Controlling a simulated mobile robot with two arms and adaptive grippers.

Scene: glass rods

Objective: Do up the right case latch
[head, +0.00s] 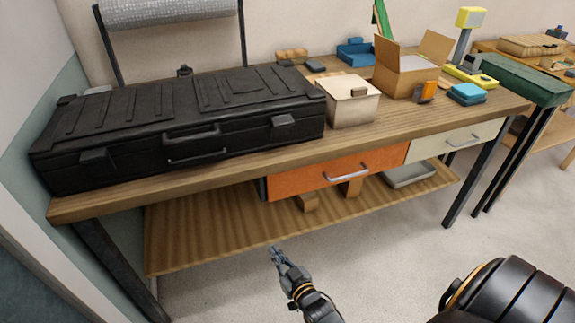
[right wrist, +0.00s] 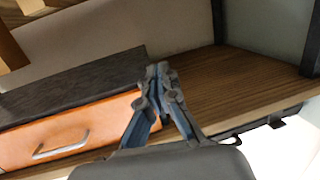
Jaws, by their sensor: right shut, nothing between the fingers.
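The long black case (head: 235,91) lies closed on the left part of the wooden workbench. Its right latch (head: 283,120) is on the front face near the right end; I cannot tell from here whether it is fastened. The left latch (head: 98,156) and the carrying handle (head: 190,133) are on the same face. My right gripper (head: 274,251) is shut and empty, low in front of the bench and well apart from the case. Its closed fingers also show in the right wrist view (right wrist: 158,72). My left gripper is not in view.
A cream box (head: 350,106) stands just right of the case. Below the bench top are an orange drawer (head: 315,178), also in the right wrist view (right wrist: 100,130), a cream drawer (head: 470,132) and a low wooden shelf (head: 200,235). The floor in front is clear.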

